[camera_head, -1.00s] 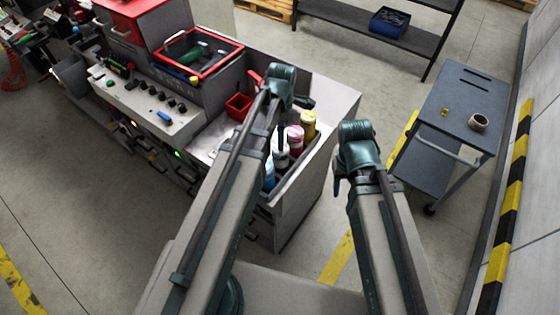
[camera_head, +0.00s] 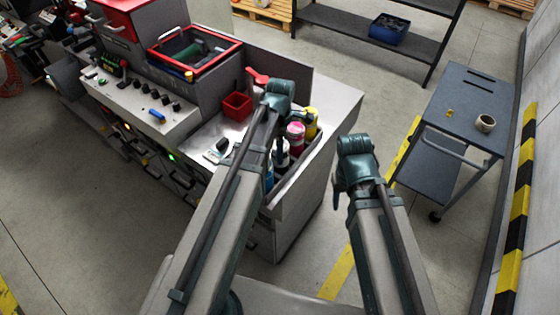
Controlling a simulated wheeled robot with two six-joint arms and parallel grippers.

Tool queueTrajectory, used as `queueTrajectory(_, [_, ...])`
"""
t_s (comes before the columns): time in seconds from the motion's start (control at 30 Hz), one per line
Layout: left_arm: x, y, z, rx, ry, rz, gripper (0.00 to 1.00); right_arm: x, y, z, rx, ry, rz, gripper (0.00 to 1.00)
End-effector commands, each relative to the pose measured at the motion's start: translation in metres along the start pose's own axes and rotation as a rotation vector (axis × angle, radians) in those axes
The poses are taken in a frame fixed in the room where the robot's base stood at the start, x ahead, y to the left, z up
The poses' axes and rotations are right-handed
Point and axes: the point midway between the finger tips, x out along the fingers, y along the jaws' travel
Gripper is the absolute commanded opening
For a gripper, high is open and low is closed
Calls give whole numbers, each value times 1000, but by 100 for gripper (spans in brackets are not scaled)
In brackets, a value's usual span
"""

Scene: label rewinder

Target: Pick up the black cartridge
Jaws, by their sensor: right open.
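The black cartridge (camera_head: 282,159) looks like a pale bottle with a dark top. It stands in a row with a magenta bottle (camera_head: 296,136), a yellow bottle (camera_head: 312,121) and a blue bottle (camera_head: 269,180) at the right end of the workbench (camera_head: 345,102). My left arm crosses in front and partly hides it. My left gripper (camera_head: 276,118) is over the bench near the bottles, and its fingers are too hidden to read. My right gripper (camera_head: 339,190) is open and empty, right of the bench over the floor, apart from the bottles.
A red bin (camera_head: 237,106) and a small dark object (camera_head: 222,145) are on the bench, left of my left arm. A grey cart (camera_head: 462,112) with a mug (camera_head: 485,123) stands at the right. Floor between bench and cart is clear.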

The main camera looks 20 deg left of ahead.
Motion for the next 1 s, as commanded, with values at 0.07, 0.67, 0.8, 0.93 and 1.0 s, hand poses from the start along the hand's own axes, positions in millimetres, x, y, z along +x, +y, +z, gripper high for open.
queueTrajectory(0.07, [15,-2,-1,0,0,0,100,15,-1,-1,-1,0,0,50])
queueTrajectory(0.67, [42,-4,-2,0,0,0,91,42,-4,-2,-10,0,2,50])
queueTrajectory(0.8, [42,-3,-2,0,0,0,66,42,-4,-2,-9,0,2,50])
queueTrajectory(0.93, [42,-3,-2,0,0,0,42,42,-4,-2,-9,0,2,50])
queueTrajectory(1.0, [42,-3,-2,0,0,0,30,42,-4,-2,-9,0,2,50])
